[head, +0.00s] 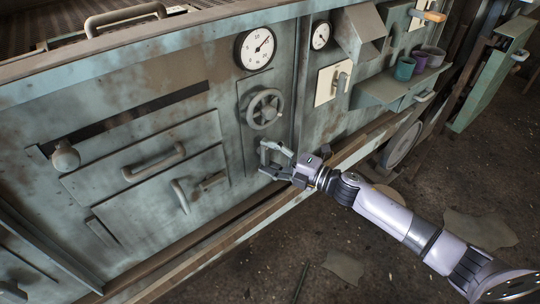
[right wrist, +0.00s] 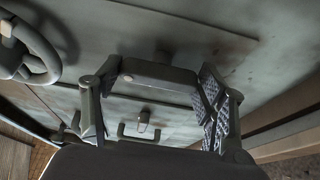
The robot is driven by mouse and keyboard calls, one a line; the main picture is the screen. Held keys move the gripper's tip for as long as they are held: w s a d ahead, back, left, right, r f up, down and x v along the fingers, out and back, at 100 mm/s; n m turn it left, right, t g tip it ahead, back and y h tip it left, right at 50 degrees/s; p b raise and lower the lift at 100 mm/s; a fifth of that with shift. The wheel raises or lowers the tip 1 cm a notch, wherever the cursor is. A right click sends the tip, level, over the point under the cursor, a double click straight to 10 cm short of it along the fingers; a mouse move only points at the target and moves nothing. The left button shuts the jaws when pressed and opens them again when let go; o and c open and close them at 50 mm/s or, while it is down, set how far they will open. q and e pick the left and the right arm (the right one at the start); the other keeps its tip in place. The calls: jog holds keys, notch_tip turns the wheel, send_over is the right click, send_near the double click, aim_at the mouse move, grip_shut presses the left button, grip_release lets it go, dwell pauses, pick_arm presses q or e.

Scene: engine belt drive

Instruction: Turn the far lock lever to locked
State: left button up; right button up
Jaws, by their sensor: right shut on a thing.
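My right gripper (head: 268,158) is at the front of the machine, just below the handwheel. In the right wrist view its two fingers (right wrist: 158,108) stand on either side of a grey lever (right wrist: 160,75), a short bar on a post at the panel. The gripper is shut on this lever, with the bar lying across from finger to finger. In the head view the fingers largely hide the lever, and no locked or unlocked mark is readable. My left gripper is not in view.
The handwheel (head: 264,109) is just above my gripper, with a round gauge (head: 255,48) over it. Drawer handles (head: 153,162) stick out to the left. A cream switch plate (head: 326,86) and a shelf (head: 372,93) with several cups are to the right. A ledge runs below.

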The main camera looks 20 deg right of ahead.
jog(key=o, duration=1.2)
jog(key=shift+c, duration=0.2)
jog(key=v, duration=1.2)
